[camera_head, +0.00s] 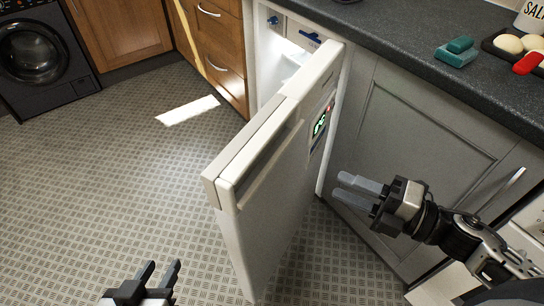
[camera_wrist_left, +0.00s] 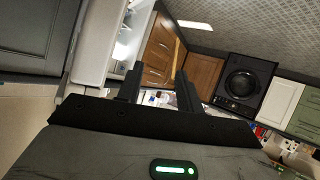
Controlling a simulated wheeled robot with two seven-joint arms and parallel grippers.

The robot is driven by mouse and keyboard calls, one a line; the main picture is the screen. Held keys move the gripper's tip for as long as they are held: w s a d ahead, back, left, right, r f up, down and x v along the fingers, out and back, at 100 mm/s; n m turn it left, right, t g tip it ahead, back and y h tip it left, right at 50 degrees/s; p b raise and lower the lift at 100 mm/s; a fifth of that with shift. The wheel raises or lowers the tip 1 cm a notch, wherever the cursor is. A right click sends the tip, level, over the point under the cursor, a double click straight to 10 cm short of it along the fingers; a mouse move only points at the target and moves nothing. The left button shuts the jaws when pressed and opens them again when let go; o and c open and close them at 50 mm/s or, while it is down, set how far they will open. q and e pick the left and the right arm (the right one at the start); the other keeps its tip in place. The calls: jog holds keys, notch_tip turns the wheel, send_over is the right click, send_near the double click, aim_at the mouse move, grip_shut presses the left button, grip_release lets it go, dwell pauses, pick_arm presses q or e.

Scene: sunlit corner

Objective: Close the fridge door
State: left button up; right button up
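The white fridge door (camera_head: 272,185) stands wide open in the head view, swung out from the lit fridge interior (camera_head: 287,45) under the counter. A green display shows on its right-hand face. My left gripper (camera_head: 158,268) is at the bottom left, open and empty, left of the door and apart from it. My right gripper (camera_head: 360,191) is to the right of the door, its fingers pointing left toward the door face, with a small gap between them; it looks empty. In the left wrist view, my left gripper (camera_wrist_left: 158,85) has its fingers apart, and the open fridge shows beyond.
The grey cabinet (camera_head: 415,150) and dark countertop (camera_head: 440,75) lie close on the right. A teal block (camera_head: 456,53) and a tray with eggs stand on the counter. Wooden drawers (camera_head: 215,50) and a black washing machine (camera_head: 35,55) are at the back. The floor at left is clear.

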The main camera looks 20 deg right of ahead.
aim_at(278, 160)
jog(key=p+x, duration=0.1)
jog(key=x, duration=1.4)
grip_shut()
